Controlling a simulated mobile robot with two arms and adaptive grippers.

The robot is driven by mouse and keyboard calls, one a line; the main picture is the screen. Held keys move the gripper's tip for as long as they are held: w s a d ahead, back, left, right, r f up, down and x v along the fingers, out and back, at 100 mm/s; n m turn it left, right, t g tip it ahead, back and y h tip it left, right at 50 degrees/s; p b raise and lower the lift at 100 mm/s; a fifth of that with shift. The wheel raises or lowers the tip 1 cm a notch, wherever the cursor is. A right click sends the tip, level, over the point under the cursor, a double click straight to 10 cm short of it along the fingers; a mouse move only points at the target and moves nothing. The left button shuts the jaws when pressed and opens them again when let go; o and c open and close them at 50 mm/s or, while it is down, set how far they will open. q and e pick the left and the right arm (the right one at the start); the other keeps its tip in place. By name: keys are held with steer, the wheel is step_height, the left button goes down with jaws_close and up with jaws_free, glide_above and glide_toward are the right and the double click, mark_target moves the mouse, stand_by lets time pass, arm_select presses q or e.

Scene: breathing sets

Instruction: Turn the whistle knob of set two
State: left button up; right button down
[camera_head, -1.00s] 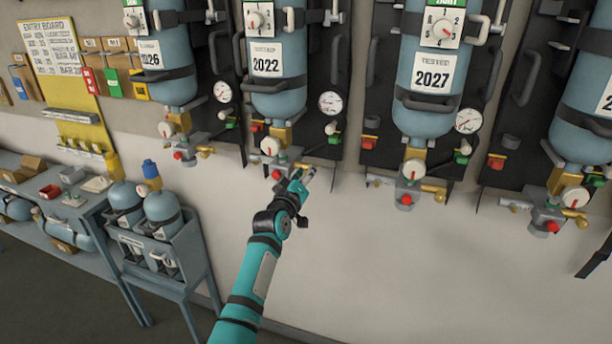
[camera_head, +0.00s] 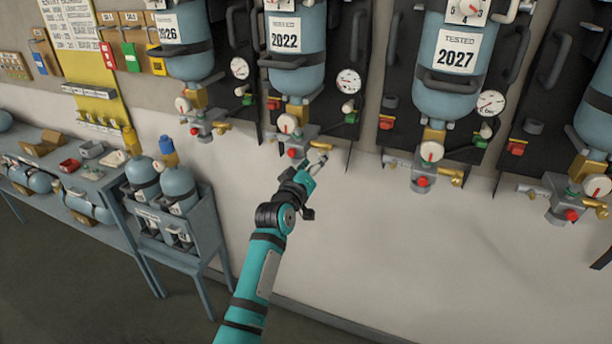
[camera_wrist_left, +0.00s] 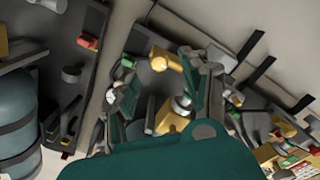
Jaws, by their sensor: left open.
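The breathing set with the tag 2022 (camera_head: 297,50) hangs on the wall. I cannot read set numbers on the boards. Under its cylinder is a grey valve block with a white dial (camera_head: 288,123), a red knob (camera_head: 292,153) and a brass whistle knob (camera_head: 320,147) sticking out to the right. My left gripper (camera_head: 316,166) is open, just below and close to this brass knob. In the left wrist view a brass knob (camera_wrist_left: 159,58) shows between the open fingers; I cannot tell whether they touch it. My right gripper is not in view.
Sets tagged 2026 (camera_head: 184,45) and 2027 (camera_head: 450,60) hang on either side, with similar valve blocks. A blue-grey bench (camera_head: 105,200) and a rack of small cylinders (camera_head: 205,240) stand at left. The wall below the sets is bare.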

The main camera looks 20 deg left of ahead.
arm_select(q)
steer(key=s, duration=0.7)
steer(key=shift+a, duration=0.15)
steer(key=s+d+f+m+g+b, duration=0.2)
steer(key=s+f+g, duration=0.15)
steer(key=f, duration=1.35)
steer(key=s+d+f+m+g+b, duration=0.1)
steer(key=s+f+m+g, duration=0.2)
steer(key=f, duration=1.4)
steer(key=s+f+m+g+b, duration=0.15)
steer(key=s+f+g, duration=0.25)
steer(key=s+f, duration=1.4)
steer(key=s+a+f+m+g+b, duration=0.1)
steer(key=s+f+g, duration=0.1)
steer(key=s+f, duration=0.4)
steer(key=s+a+f+m+g+b, duration=0.1)
steer(key=s+f, duration=0.6)
steer(key=s, duration=0.9)
steer(key=s+a+f+m+g+y+b, duration=0.1)
steer(key=s+f+m+g, duration=0.1)
steer(key=s+f, duration=0.4)
steer(key=s+g, duration=0.1)
steer(key=s, duration=0.4)
steer(key=shift+s+f, duration=0.25)
steer(key=shift+f, duration=0.1)
steer(key=shift+g, duration=0.25)
